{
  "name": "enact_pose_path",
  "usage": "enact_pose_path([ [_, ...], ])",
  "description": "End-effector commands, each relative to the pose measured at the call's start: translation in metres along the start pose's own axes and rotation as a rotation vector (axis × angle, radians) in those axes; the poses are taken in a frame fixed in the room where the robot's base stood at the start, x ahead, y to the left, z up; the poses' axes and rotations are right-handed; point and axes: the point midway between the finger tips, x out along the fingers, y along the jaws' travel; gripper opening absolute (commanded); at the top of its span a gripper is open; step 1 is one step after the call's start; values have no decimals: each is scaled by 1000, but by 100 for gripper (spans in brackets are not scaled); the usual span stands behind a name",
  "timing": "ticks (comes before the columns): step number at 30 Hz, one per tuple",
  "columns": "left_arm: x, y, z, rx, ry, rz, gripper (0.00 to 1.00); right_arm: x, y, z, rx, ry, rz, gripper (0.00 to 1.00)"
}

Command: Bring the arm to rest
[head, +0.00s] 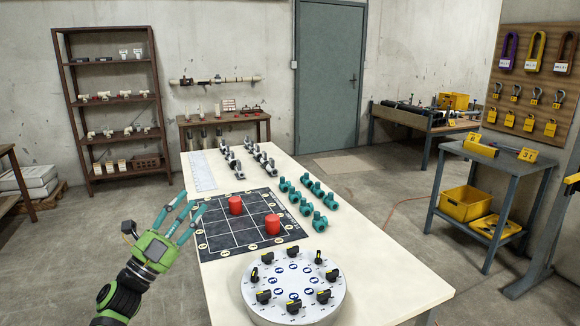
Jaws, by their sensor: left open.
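My left gripper (187,217), green and black with teal fingers, is open at the left edge of the long cream table (378,262). Its fingertips show over the left side of a dark gridded mat (218,238), and nothing is between them. My right gripper is not in the picture.
A round white dial plate (292,290) with black knobs sits at the table's near end. Several teal fittings (305,207) and grey-black fittings (232,163) stand on the table. A blue-grey cart (497,165) with yellow bins is at right. Floor left of the table looks clear.

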Motion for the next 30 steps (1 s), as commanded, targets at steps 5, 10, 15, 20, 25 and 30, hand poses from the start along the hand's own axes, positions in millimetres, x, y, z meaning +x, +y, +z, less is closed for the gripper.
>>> enact_pose_path([
  [5, -18, -3, 85, -326, -404, -84, 44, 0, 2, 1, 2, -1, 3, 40],
  [10, -50, 27, 134, -614, -703, -90, 44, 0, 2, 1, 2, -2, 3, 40],
  [15, -99, 92, 150, -757, -891, -17, 44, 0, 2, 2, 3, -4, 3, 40],
  [20, -160, 162, 147, -795, -1010, 76, 44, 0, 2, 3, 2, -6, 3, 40],
  [25, -247, 244, 130, -842, -1165, 199, 44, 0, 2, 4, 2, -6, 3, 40],
  [30, -350, 318, 92, -885, -1328, 338, 44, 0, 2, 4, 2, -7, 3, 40],
])
